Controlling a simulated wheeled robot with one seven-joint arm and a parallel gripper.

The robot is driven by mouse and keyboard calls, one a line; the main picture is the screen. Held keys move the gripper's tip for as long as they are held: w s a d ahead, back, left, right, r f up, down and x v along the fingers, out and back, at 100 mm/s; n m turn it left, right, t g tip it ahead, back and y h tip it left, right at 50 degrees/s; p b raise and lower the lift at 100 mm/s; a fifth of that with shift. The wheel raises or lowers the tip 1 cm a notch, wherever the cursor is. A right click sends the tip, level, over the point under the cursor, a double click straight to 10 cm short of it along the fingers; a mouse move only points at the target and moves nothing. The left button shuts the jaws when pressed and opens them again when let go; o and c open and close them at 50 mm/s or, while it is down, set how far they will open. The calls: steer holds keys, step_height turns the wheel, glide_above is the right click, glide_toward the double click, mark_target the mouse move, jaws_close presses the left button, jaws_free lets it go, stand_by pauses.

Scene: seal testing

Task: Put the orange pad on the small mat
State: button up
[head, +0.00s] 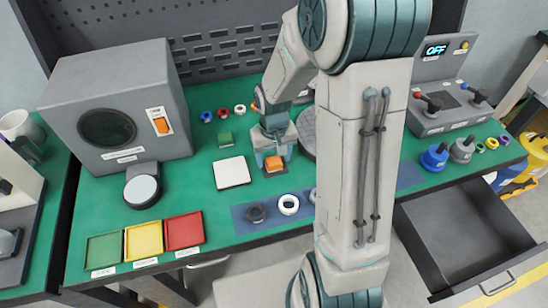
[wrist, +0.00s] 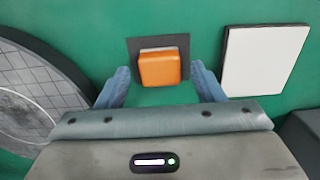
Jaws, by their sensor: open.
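The orange pad (head: 274,163) is a small block with a pale far edge. It also shows in the wrist view (wrist: 160,70), upright over the small dark mat (wrist: 136,44), covering its near middle part. The mat shows only as a thin dark rim (head: 279,172) in the head view. My gripper (head: 272,153) is low over the bench at the pad. In the wrist view its two blue fingers (wrist: 161,84) stand apart, one on each side of the pad, with green bench visible between each finger and the pad.
A round grey plate (wrist: 30,95) is close to my gripper. Rings lie on a blue strip (head: 241,221) in front. An open drawer (head: 464,240) is at right.

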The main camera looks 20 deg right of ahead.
mark_target(274, 160)
step_height(274, 160, up, 10)
steer(key=r, duration=0.1)
steer(key=s+r+t, duration=0.1)
steer(key=s+r, duration=0.2)
steer(key=s, duration=0.4)
steer(key=s+r+t, duration=0.1)
steer(key=s+r, duration=0.2)
steer(key=s, duration=0.4)
steer(key=shift+t, duration=0.4)
